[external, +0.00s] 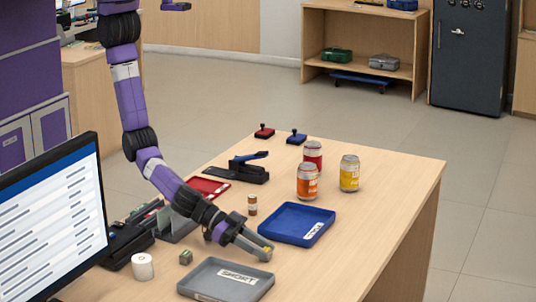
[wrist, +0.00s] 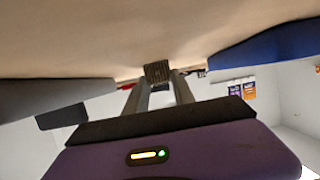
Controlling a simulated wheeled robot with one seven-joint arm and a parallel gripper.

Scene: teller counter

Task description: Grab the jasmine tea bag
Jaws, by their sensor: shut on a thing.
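My gripper (external: 262,252) is low over the wooden counter, between the blue tray and the grey tray. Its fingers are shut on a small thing. In the wrist view, a small dark, ribbed square piece (wrist: 157,71) sits between the fingertips. A small yellowish patch shows at the fingertips in the external view. I cannot read a label on it, so I cannot tell whether it is the jasmine tea bag. No other thing is clearly recognisable as a tea bag.
A blue tray (external: 270,225) and a grey tray (external: 206,285) flank my gripper. Orange (external: 307,182), red (external: 313,152) and yellow (external: 349,174) cans stand farther back. The counter's right side is clear.

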